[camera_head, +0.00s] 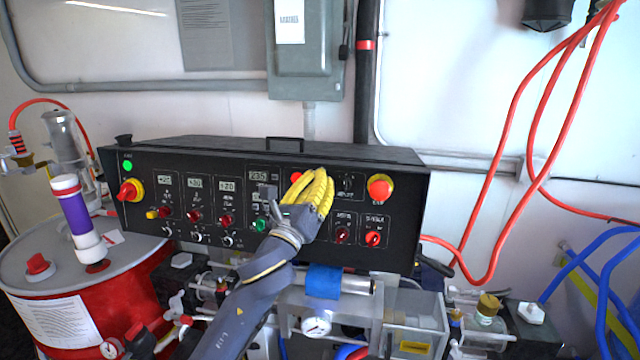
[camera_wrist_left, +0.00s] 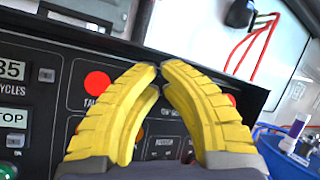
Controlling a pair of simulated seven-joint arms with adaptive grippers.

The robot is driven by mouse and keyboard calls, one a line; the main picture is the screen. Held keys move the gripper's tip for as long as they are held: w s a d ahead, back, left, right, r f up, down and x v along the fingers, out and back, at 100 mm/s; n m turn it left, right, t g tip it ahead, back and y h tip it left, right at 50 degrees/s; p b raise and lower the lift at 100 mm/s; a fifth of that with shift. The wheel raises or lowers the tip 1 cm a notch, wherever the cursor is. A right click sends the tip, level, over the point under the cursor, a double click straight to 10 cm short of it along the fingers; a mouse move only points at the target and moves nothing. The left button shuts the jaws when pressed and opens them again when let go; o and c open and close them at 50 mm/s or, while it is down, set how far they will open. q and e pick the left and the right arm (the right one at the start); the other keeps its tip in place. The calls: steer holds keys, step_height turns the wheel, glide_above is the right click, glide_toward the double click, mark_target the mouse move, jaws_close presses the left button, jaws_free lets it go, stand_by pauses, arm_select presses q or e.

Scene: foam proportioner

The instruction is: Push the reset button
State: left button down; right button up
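The black control panel (camera_head: 400,215) stands across the middle, covered with lights, knobs and buttons. My left gripper (camera_head: 322,178) has yellow fingers and is in front of the panel's centre-right part. In the left wrist view its fingertips (camera_wrist_left: 161,72) meet with nothing seen between them, to the right of a red round light (camera_wrist_left: 98,83) with a partly covered label. I cannot make out a label reading reset; the fingers hide part of the panel there. Whether the fingertips touch the panel cannot be told. My right gripper is not in view.
A red mushroom knob on a yellow ring (camera_head: 380,187) is right of my gripper. A green button (camera_head: 260,224) is to its lower left. A red drum (camera_head: 110,290) stands at left; pipes and a gauge (camera_head: 316,326) are below the panel. Red hoses (camera_head: 512,130) hang at right.

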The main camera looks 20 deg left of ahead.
arm_select(q)
steer(key=shift+w+f, duration=0.1)
steer(key=shift+w, duration=0.65)
stand_by(0.8)
steer(key=shift+s, duration=0.85)
steer(key=shift+s, duration=0.1)
steer(key=shift+s+d+r, duration=0.1)
steer(key=shift+s+r, duration=0.1)
steer(key=shift+s, duration=0.6)
steer(key=shift+s+a+r, duration=0.1)
steer(key=shift+s+r, duration=0.05)
steer(key=shift+s, duration=0.65)
steer(key=shift+s+d+r, duration=0.1)
steer(key=shift+s+r, duration=0.1)
steer(key=shift+s, duration=0.6)
steer(key=shift+f, duration=0.1)
